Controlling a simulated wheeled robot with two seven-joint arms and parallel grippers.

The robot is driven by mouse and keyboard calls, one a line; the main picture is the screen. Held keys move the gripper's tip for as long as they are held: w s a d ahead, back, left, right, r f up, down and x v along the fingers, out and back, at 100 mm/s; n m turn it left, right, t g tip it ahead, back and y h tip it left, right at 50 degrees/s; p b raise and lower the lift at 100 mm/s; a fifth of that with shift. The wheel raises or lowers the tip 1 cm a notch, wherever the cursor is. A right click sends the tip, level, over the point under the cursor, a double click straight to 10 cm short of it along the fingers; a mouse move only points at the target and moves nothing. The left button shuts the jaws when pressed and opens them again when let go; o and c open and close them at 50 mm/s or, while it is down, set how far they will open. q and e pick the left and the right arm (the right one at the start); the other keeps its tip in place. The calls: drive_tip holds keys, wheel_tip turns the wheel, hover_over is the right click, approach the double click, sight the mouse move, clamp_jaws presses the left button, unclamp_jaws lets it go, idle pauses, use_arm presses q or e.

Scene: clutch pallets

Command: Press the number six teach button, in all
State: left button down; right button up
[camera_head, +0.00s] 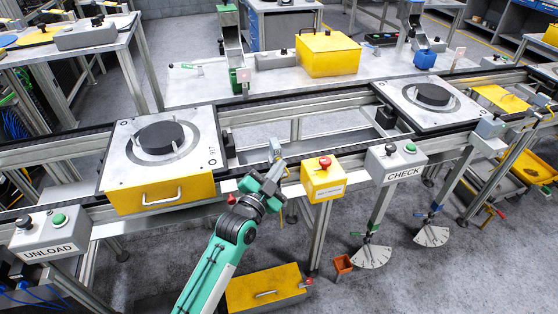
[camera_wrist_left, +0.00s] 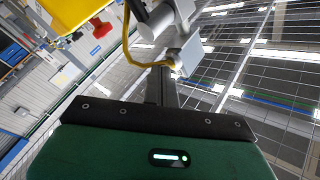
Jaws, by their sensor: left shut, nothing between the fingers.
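My left gripper (camera_head: 276,174) is at the front edge of the conveyor, between the left pallet and the yellow emergency-stop box. Its fingers are shut and empty. Close by its fingertips is a small grey sensor box (camera_head: 277,147). In the left wrist view this grey box (camera_wrist_left: 189,52) hangs from a cylindrical body with a yellow cable, just beyond the closed fingers (camera_wrist_left: 162,84). I cannot tell whether they touch. No number six or teach button can be read in either view. My right gripper is not in view.
A yellow box with a red button (camera_head: 323,176) stands just right of my gripper. A CHECK button box (camera_head: 396,164) is farther right, an UNLOAD box (camera_head: 47,237) far left.

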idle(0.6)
use_arm(q)
drive_tip(key=shift+s+d+p, duration=0.25)
drive_tip(key=shift+s+p, duration=0.25)
drive_tip(key=shift+s, duration=0.25)
drive_tip(key=s, duration=0.1)
drive_tip(key=s+d+p, duration=0.1)
drive_tip(key=s, duration=0.1)
drive_tip(key=s+p, duration=0.1)
drive_tip(key=shift+s+d, duration=0.3)
drive_tip(key=shift+s, duration=0.1)
drive_tip(key=shift+f, duration=0.1)
idle(0.3)
